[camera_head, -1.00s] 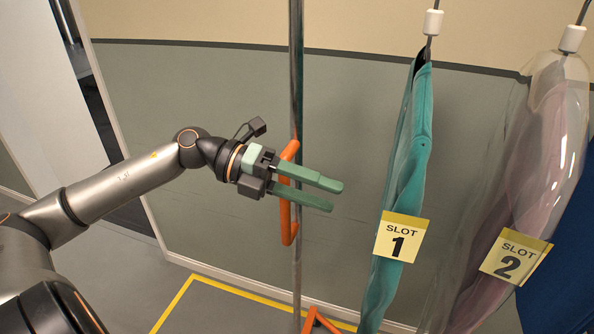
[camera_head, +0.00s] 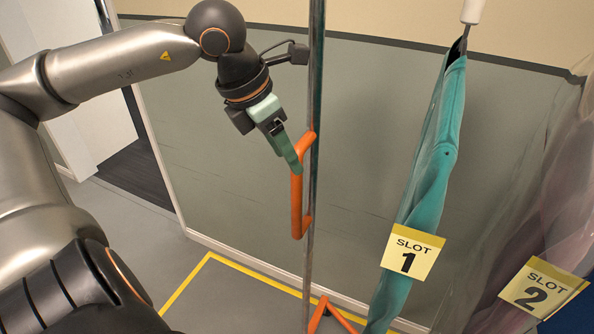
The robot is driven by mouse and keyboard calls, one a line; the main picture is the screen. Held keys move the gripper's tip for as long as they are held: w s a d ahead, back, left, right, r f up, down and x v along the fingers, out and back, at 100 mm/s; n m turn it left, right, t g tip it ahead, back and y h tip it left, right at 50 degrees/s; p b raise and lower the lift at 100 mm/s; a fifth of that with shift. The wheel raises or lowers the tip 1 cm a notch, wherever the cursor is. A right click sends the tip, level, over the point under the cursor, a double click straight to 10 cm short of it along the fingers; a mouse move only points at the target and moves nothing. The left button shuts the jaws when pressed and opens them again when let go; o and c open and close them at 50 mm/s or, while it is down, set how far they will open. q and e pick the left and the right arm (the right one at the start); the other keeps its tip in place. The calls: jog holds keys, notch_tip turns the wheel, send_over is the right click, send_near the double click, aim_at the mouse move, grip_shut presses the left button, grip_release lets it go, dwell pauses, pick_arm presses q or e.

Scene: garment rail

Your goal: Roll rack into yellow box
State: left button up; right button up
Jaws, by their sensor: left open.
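The rack's upright metal pole (camera_head: 315,90) runs from top to bottom in the middle of the head view. An orange handle (camera_head: 297,205) is fixed to the pole's left side. My left gripper (camera_head: 292,160) points down at the upper part of the handle, its green fingers seen nearly edge-on and overlapping it. The fingers are open, and I cannot tell whether they touch the handle. An orange piece (camera_head: 322,309) shows at the pole's foot. Yellow tape (camera_head: 189,283) marks a box on the floor behind the rack. My right gripper is out of view.
A teal garment (camera_head: 433,165) hangs right of the pole, with a yellow SLOT 1 tag (camera_head: 412,250). A clear-covered garment (camera_head: 560,215) with a SLOT 2 tag (camera_head: 545,287) hangs further right. A grey wall (camera_head: 210,130) stands close behind. Grey floor is clear at left.

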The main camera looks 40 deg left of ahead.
pick_arm(q)
jog(key=x, duration=0.6)
grip_shut()
dwell(0.5)
dwell(1.0)
